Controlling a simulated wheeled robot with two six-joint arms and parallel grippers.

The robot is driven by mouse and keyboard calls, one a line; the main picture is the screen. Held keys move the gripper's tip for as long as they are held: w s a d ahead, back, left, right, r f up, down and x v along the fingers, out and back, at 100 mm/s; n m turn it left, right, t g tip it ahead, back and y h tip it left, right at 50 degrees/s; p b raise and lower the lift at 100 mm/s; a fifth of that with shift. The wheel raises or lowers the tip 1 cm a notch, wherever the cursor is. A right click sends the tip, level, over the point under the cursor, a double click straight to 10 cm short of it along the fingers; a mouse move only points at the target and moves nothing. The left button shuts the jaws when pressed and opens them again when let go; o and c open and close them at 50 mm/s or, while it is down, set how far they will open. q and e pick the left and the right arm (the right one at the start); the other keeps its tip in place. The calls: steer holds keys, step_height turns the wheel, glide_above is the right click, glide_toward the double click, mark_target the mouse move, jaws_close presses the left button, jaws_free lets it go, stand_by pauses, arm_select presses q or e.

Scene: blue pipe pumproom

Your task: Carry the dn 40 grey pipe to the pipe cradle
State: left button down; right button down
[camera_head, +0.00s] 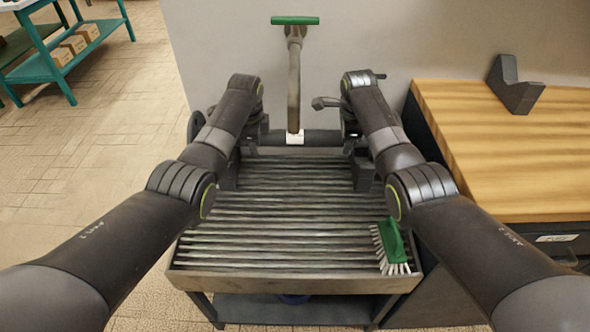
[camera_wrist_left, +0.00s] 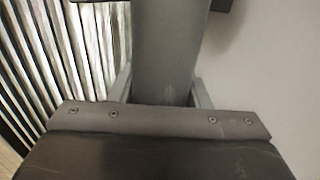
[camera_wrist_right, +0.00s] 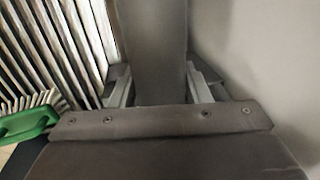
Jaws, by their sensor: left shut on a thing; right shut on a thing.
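The grey pipe (camera_head: 318,137) lies level across the back of the ribbed rack, with a white patch at its middle. My left gripper (camera_head: 252,142) is shut on its left part, and the pipe (camera_wrist_left: 168,45) runs between the jaws in the left wrist view. My right gripper (camera_head: 350,141) is shut on its right part, and the pipe (camera_wrist_right: 155,50) shows between the jaws in the right wrist view. I cannot tell if the pipe touches the rack. The pipe cradle, a dark V-shaped block (camera_head: 516,94), stands on the wooden worktop at the right, apart from the pipe.
The ribbed metal rack (camera_head: 230,283) is below my arms. A green brush (camera_head: 392,243) lies at its front right. An upright grey post with a green bar (camera_head: 295,20) rises behind the pipe. The wooden worktop (camera_head: 480,150) is mostly clear. A teal shelf (camera_head: 45,62) stands far left.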

arm_select(q)
steer(key=shift+f, duration=0.15)
arm_select(e)
steer(key=shift+f, duration=0.1)
